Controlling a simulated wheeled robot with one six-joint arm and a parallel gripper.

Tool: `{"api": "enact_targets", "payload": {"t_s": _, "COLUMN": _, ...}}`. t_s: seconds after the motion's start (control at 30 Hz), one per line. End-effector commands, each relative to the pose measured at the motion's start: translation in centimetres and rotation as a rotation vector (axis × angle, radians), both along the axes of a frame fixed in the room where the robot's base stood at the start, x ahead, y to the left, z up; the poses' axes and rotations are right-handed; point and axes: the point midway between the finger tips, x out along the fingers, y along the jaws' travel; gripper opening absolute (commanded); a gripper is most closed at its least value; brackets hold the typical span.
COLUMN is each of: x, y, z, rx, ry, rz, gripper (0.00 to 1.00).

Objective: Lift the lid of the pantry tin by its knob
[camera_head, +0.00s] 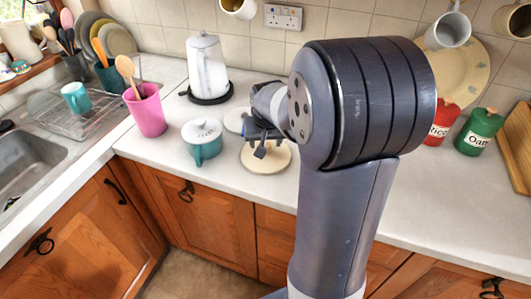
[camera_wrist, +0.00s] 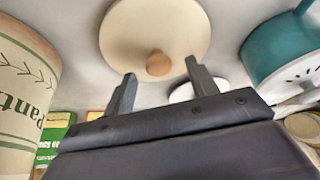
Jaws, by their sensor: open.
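A round cream lid (camera_wrist: 150,25) with a tan knob (camera_wrist: 158,65) appears to lie flat on the counter; it also shows in the head view (camera_head: 268,162). The pantry tin (camera_wrist: 22,95), cream with green lettering, stands beside the lid at the left of the wrist view; its top is not clear. The tin is not visible in the head view, where my arm covers much of the counter. My gripper (camera_wrist: 159,70) is open and empty over the lid, its fingertips on either side of the knob in the picture. I cannot tell the remaining height. The gripper also shows in the head view (camera_head: 262,149).
A teal pot (camera_head: 207,151) with a white lid stands left of the cream lid. A pale disc (camera_head: 236,119) lies behind. A white kettle (camera_head: 206,67) and pink utensil cup (camera_head: 146,112) stand farther left. Red (camera_head: 443,122) and green (camera_head: 479,133) tins stand right.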

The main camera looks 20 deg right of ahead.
Motion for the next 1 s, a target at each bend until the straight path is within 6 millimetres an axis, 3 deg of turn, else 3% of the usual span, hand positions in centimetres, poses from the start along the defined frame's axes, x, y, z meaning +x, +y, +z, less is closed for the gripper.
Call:
{"api": "enact_targets", "payload": {"t_s": 0.2, "x": 1.0, "y": -0.5, "z": -2.3, "rx": 0.0, "ry": 0.002, "rz": 0.001, "gripper": 0.55}}
{"api": "enact_targets", "payload": {"t_s": 0.53, "x": 1.2, "y": -0.6, "z": -2.8, "rx": 0.0, "ry": 0.0, "rz": 0.001, "gripper": 0.54}}
{"api": "enact_targets", "payload": {"t_s": 1.0, "x": 1.2, "y": -0.6, "z": -2.8, "rx": 0.0, "ry": 0.0, "rz": 0.001, "gripper": 0.16}}
